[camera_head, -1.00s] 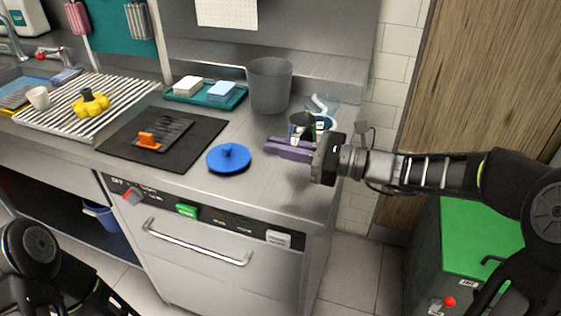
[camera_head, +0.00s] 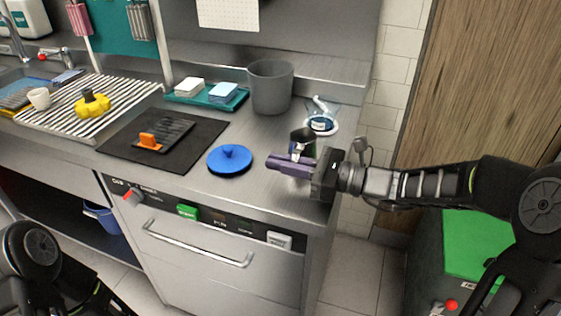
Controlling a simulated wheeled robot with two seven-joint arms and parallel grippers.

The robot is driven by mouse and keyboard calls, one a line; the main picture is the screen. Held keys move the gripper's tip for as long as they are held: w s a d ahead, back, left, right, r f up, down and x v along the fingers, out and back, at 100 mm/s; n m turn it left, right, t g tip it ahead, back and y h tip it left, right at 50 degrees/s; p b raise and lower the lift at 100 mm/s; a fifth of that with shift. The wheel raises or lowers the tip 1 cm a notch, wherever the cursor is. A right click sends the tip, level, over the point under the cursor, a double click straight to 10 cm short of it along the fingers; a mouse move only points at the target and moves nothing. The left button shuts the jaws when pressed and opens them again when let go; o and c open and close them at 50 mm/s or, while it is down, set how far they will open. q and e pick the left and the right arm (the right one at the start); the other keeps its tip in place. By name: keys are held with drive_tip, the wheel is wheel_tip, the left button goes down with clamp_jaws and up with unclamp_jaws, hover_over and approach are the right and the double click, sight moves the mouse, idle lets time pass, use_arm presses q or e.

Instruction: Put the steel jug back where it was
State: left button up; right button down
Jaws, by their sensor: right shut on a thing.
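The steel jug (camera_head: 302,138) is at the right end of the steel counter, with its dark open top showing. Its lower part is hidden behind the purple fingers of my right gripper (camera_head: 288,166). My right gripper is shut on the jug and reaches in from the right. The jug looks upright; I cannot tell whether its base touches the counter. My left arm shows at the lower left, but its gripper is out of view.
A white-and-blue round item (camera_head: 321,124) lies just behind the jug. A grey bin (camera_head: 270,87) stands behind to the left. A blue lid (camera_head: 230,158) and a black mat (camera_head: 205,130) lie left. Bare counter lies between lid and gripper.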

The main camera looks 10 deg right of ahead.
drive_tip(key=c, duration=1.6)
unclamp_jaws()
drive_tip(key=shift+r, duration=0.1)
drive_tip(key=v, duration=1.2)
drive_tip(key=shift+w+d, duration=0.1)
